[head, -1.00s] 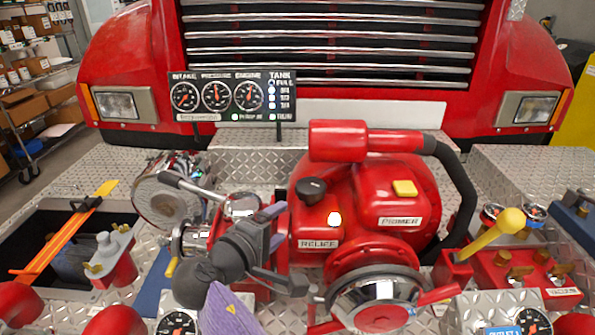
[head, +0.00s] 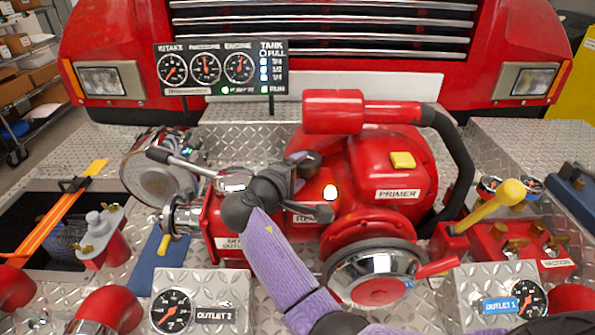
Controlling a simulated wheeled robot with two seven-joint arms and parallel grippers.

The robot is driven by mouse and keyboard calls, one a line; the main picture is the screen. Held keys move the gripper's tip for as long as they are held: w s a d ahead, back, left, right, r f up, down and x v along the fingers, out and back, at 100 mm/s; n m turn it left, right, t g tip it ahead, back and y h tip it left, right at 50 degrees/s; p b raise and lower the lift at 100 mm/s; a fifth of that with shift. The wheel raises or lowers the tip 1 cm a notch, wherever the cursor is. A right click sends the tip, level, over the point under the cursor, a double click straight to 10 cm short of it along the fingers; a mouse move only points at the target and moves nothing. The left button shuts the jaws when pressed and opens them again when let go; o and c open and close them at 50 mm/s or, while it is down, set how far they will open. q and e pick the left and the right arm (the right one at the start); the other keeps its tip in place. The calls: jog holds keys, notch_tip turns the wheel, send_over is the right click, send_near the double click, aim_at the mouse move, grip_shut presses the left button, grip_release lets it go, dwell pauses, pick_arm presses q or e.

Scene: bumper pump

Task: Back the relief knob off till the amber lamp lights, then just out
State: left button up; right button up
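The red pump (head: 375,170) stands in front of the truck grille. The dark relief knob (head: 309,160) is on its top left, partly hidden by my gripper. A small round lamp (head: 330,192) beside the knob looks bright, pale with an amber rim. The RELIEF label (head: 302,218) is partly covered. My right gripper (head: 312,188) is at the knob, its fingers apart, one close by the knob and one lower, over the label. I cannot tell whether it touches the knob. My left gripper is not in view.
A gauge panel (head: 221,69) stands behind. A chrome lever (head: 190,163) lies left of my gripper. A yellow-knobbed lever (head: 497,213) and black hose (head: 458,165) are on the right. Outlet gauge boxes (head: 202,285) stand in front.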

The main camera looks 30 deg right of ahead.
grip_shut()
jog(key=shift+w+a+f+m+g+b, duration=0.2)
jog(key=shift+m+g+b, duration=0.4)
jog(key=shift+g, duration=0.2)
jog(key=shift+g+h, duration=0.3)
jog(key=shift+r+m, duration=0.1)
jog(key=shift+m, duration=0.2)
jog(key=shift+o, duration=0.7)
grip_release()
jog(key=shift+r, duration=0.1)
